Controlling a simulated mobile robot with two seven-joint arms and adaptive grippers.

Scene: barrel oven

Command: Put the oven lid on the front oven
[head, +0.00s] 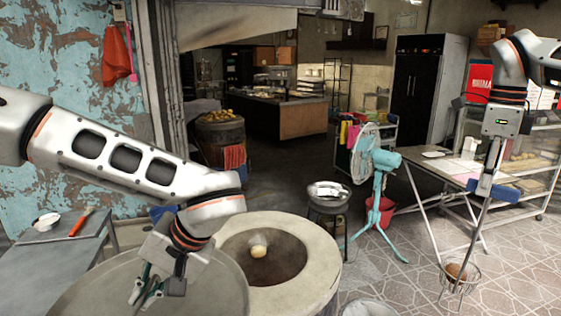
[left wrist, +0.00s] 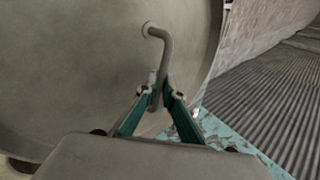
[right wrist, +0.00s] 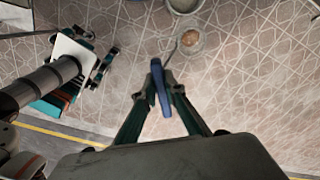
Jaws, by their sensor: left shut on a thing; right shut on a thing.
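The front oven (head: 322,262) is a round pale barrel with an open top at the lower middle of the head view. A pale round bread (head: 258,251) shows inside its dark mouth. The grey round lid (head: 85,292) is left of the mouth and overlaps the oven's left side in the picture. I cannot tell whether they touch. My left gripper (head: 147,294) is shut on the lid's bent handle (left wrist: 165,50). My right gripper (right wrist: 160,85) is shut on the blue handle (right wrist: 161,92) of a wire skimmer. Its basket (head: 461,275) holds a brown bread (head: 456,271).
A grey table (head: 55,255) with a bowl stands at the left. Behind the oven are a stool with a metal bowl (head: 328,190) and a teal fan (head: 385,185). A folding table (head: 440,170) and a rack stand at the right. Tiled floor lies between.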

